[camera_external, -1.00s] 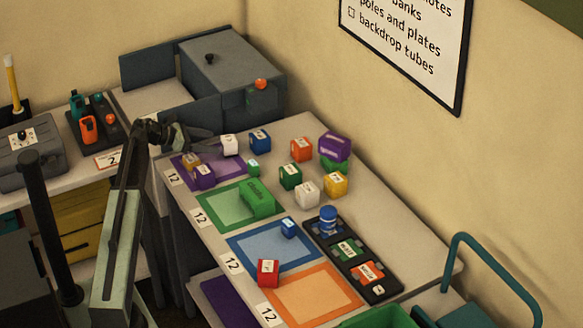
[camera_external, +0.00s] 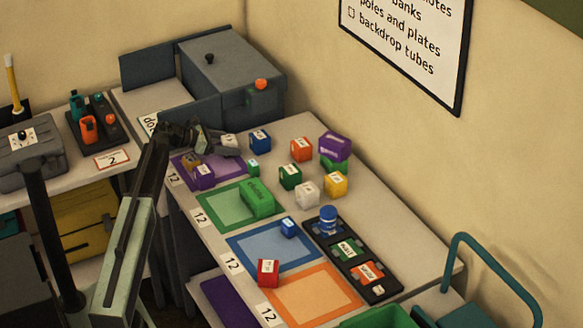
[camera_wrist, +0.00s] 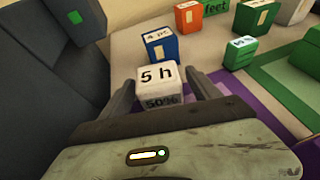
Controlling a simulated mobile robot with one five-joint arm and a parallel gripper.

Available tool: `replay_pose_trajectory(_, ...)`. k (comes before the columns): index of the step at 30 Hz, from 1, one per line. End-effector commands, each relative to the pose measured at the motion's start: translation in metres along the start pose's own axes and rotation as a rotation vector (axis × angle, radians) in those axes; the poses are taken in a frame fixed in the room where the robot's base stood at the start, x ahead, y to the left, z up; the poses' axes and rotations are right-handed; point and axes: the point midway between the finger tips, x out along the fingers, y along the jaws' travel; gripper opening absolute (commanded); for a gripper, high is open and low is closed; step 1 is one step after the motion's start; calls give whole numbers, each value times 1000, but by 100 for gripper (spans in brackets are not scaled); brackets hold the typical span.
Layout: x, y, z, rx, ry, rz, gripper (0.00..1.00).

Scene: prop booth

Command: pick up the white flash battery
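The white flash battery (camera_wrist: 157,84) is a small white block marked "5 h" and "50%" in the wrist view. It stands at the edge of a purple-bordered area, between the two fingers of my gripper (camera_wrist: 160,88). The fingers are open, with a gap visible on each side of the block. In the external view the white block (camera_external: 230,139) is partly hidden by my gripper (camera_external: 226,147) at the far end of the table. A second white block (camera_external: 307,194) stands farther right, near a yellow one.
A blue block (camera_wrist: 161,45) stands just behind the white one, with an orange block (camera_wrist: 188,17) and a green block (camera_wrist: 240,53) to its right. Purple and brown blocks (camera_external: 204,177) sit on the purple mat. A large grey box (camera_external: 232,70) stands behind.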

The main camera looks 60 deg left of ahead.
Motion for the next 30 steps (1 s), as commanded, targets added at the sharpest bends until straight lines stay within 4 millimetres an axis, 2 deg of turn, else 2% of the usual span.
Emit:
replay_pose_trajectory(1, 0, 0, 0, 0, 0, 0, 55)
replay_pose_trajectory(7, 0, 0, 0, 0, 0, 0, 0)
replay_pose_trajectory(15, -1, 0, 1, 0, -1, 0, 0)
replay_pose_trajectory(19, -5, 0, 10, 0, -1, 0, 0)
replay_pose_trajectory(23, -13, 0, 30, 0, -1, 0, 0)
replay_pose_trajectory(30, -33, 0, 78, 0, -1, 0, 0)
